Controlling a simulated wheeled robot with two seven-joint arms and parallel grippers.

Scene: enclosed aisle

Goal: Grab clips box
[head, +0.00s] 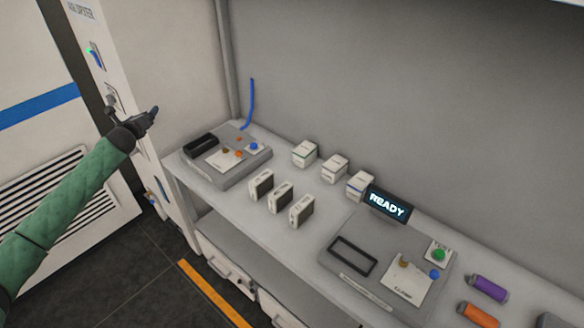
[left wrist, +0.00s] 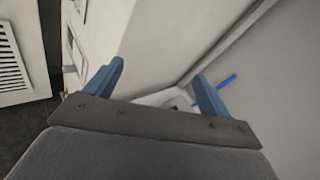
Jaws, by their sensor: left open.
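Several small white boxes stand on the grey bench. The back row has a box with a green-tinted edge (head: 304,153), a middle box (head: 334,168) and a box with a blue edge (head: 360,186). Three thinner white units (head: 280,197) stand in front of them. I cannot read which one is the clips box. My left gripper (head: 153,114) is raised at the left, beyond the bench's left end and away from the boxes. In the left wrist view its two blue fingers (left wrist: 160,85) are spread with nothing between them. My right gripper is not in view.
A grey device (head: 228,170) sits at the bench's left end, with a blue cable (head: 251,104) behind it. A larger device (head: 345,287) with a READY display (head: 387,206) stands right of the boxes. Purple (head: 488,288) and orange (head: 478,315) cylinders lie farther right. A white cabinet (head: 125,60) is beside my left arm.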

